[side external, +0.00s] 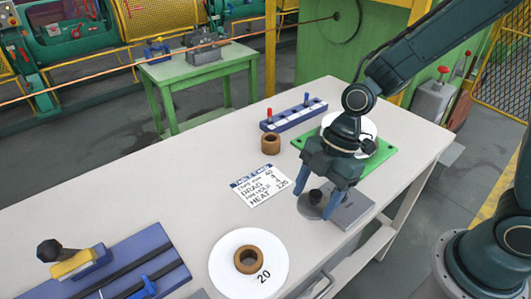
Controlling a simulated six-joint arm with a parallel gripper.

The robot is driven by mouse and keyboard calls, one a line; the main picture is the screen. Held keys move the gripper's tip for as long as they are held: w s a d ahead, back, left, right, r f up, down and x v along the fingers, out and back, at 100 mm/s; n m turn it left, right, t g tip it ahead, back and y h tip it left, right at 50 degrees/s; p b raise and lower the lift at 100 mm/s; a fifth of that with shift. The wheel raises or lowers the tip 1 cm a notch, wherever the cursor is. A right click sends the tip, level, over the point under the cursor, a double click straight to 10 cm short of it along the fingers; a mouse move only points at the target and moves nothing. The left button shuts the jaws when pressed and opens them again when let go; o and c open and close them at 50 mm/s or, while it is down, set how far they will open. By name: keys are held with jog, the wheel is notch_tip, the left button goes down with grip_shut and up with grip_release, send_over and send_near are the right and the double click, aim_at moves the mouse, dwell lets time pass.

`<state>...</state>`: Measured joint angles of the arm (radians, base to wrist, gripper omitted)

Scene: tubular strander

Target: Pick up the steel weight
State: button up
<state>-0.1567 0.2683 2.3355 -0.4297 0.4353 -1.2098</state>
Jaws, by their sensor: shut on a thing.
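The steel weight (311,214) is a grey disc with a dark knob on top, near the right front part of the table. My gripper (317,203) points down over it, with one finger on each side of the dark knob. The gripper is shut on the weight at the knob. The fingers and wrist hide part of the weight. I cannot tell whether its base touches the table.
A grey block (351,211) lies right beside the weight. A green plate (381,158) with a white disc is behind my gripper. A printed card (263,187), a brown ring (271,144), a blue switch strip (294,115) and a white disc marked 20 (226,262) are around. The table's left middle is clear.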

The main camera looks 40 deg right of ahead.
aim_at(316, 193)
notch_tip(316, 193, up, 12)
jog(key=shift+f, duration=0.15)
